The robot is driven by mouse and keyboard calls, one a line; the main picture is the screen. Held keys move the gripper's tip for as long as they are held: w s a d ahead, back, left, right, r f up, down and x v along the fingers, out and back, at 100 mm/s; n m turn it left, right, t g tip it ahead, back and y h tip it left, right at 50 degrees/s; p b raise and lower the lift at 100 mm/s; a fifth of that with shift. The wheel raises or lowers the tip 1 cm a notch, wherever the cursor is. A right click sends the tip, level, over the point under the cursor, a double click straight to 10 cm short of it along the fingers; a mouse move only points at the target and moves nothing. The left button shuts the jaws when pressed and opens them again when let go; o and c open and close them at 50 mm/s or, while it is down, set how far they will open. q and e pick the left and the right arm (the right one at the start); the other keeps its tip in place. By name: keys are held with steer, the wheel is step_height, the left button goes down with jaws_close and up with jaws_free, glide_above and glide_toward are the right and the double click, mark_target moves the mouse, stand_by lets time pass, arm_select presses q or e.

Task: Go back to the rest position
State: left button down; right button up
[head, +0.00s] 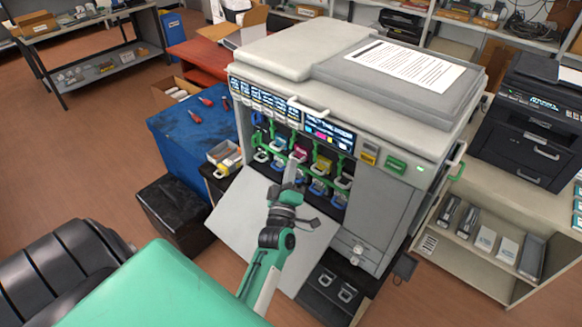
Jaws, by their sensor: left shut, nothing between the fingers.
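My left arm reaches up from the bottom middle, and my left gripper (294,168) is in front of the open toner bay of the large grey printer (385,190). Its fingers look shut, with nothing seen between them. The bay holds a row of toner cartridges with coloured fronts, among them a yellow one (322,165) and a magenta one (300,153). Green levers and blue handles surround them. The gripper and wrist hide part of the bay; I cannot tell whether the fingertips touch anything. My right gripper is not in view.
The printer's front door (240,222) hangs folded down under my left arm. A blue cabinet (185,140) with red-handled tools and a black bin (172,212) stand to the left. A shelf unit (480,225) with a black printer (525,125) stands right. Open floor lies at the left.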

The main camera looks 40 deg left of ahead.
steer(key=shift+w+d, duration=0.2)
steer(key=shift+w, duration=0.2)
